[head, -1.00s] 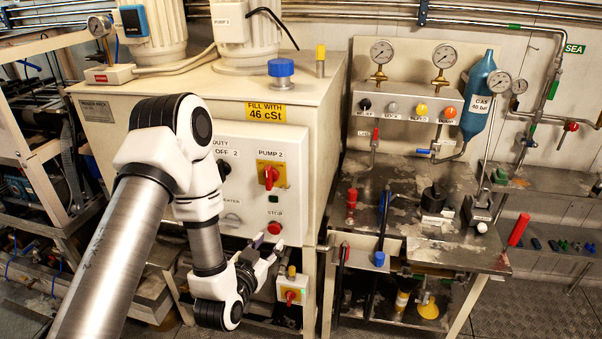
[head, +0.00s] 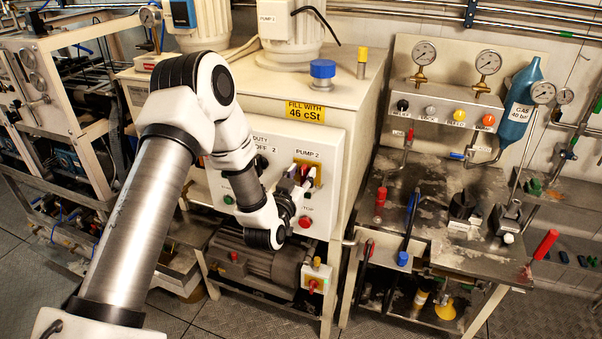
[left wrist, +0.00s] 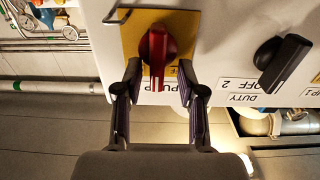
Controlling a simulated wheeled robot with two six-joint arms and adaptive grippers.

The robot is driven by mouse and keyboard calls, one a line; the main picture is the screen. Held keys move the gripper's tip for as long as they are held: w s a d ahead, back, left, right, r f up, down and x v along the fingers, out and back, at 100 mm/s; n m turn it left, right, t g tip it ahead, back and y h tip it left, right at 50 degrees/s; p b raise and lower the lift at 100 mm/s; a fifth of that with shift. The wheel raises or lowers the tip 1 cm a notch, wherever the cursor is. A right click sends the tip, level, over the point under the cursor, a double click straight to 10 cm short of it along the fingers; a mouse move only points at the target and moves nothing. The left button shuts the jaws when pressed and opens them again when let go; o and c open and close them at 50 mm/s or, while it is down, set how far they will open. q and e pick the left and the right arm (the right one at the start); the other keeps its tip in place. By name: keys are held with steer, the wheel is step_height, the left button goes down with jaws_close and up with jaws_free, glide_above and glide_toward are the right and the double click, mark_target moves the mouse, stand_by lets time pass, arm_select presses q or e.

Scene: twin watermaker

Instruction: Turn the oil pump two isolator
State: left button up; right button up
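The pump two isolator is a red rotary handle on a yellow plate (head: 318,173), set in the white panel of the cream cabinet under a "PUMP 2" label. In the left wrist view the red handle (left wrist: 158,55) is upside down, upper centre. My left gripper (head: 298,176) is at the panel and partly covers the isolator in the head view. In the left wrist view my left gripper (left wrist: 157,80) is open, one finger on each side of the handle's near end, with gaps visible. Whether the fingertips reach beside the handle is hard to tell. My right gripper is not in view.
A black duty selector (left wrist: 284,62) sits beside the isolator. A red stop button (head: 306,222) is below it. A steel bench (head: 440,220) stands right of the cabinet.

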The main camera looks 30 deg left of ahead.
arm_select(q)
steer(key=shift+d, duration=0.1)
steer(key=c, duration=0.6)
steer(key=shift+d, duration=0.1)
jaws_close()
steer(key=shift+a+f+n+b, duration=0.2)
steer(key=shift+n+b, duration=0.7)
steer(key=shift+b, duration=0.35)
steer(key=n+b, duration=0.4)
steer(key=a+n+b, duration=0.1)
steer(key=n+b, duration=0.3)
steer(key=b, duration=0.1)
steer(key=f+n+b, duration=0.1)
steer(key=n+b, duration=0.3)
steer(key=shift+s+a+f+n, duration=0.1)
steer(key=shift+s+a+n, duration=0.1)
steer(key=shift+n, duration=0.1)
steer(key=shift+n+b, duration=1.8)
steer(key=shift+b, duration=0.15)
